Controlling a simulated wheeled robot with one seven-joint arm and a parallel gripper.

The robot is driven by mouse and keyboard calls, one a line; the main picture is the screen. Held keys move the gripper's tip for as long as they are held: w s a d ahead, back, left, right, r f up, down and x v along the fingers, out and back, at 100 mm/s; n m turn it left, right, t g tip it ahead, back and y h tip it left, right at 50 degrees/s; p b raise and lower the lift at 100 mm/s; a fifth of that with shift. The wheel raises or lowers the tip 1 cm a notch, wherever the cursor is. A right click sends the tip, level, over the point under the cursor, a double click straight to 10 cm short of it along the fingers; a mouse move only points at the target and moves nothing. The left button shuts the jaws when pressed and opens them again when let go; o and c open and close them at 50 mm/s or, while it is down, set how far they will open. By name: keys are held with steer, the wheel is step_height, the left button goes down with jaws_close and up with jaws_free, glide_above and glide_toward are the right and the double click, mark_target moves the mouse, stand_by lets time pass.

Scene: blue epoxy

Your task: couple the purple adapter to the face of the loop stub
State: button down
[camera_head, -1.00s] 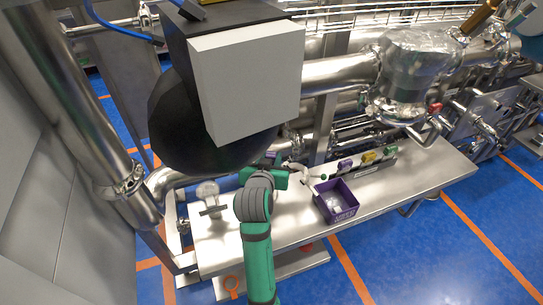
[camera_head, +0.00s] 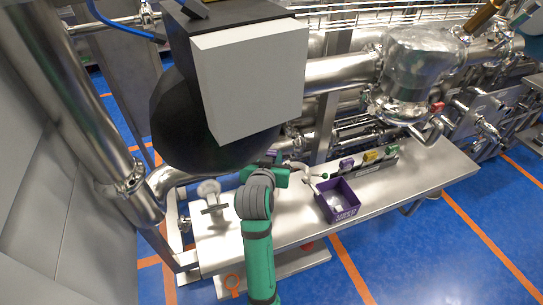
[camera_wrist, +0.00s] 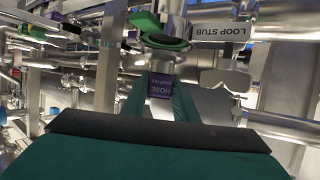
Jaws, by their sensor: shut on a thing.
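The purple adapter (camera_wrist: 161,86), with a "HOSE ADAPTER" label, sits between the green fingers of my gripper (camera_wrist: 163,95) in the wrist view, and the gripper is shut on it. A metal piece rises from its far end. Just beyond is a round metal fitting with a green rim (camera_wrist: 166,41), beside the label reading "LOOP STUB" (camera_wrist: 221,29). I cannot tell whether the adapter touches the stub's face. In the head view my gripper (camera_head: 277,170) is over the bench near the pipework, and the dark body above partly hides that area.
A steel bench (camera_head: 290,228) runs along the pipes. On it are a purple bin (camera_head: 338,210) with pale pieces inside, a rack with purple, yellow and green blocks (camera_head: 370,157), and a round metal piece on a stand (camera_head: 209,190). Pipes crowd the space behind.

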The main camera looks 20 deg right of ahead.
steer(key=shift+s+d, duration=0.15)
steer(key=shift+d, duration=0.05)
steer(key=shift+a+f, duration=0.1)
steer(key=shift+a, duration=0.15)
steer(key=shift+d+f, duration=0.1)
steer(key=shift+f, duration=0.85)
steer(key=c, duration=1.3)
jaws_free()
steer(key=shift+c, duration=0.2)
steer(key=v, duration=0.5)
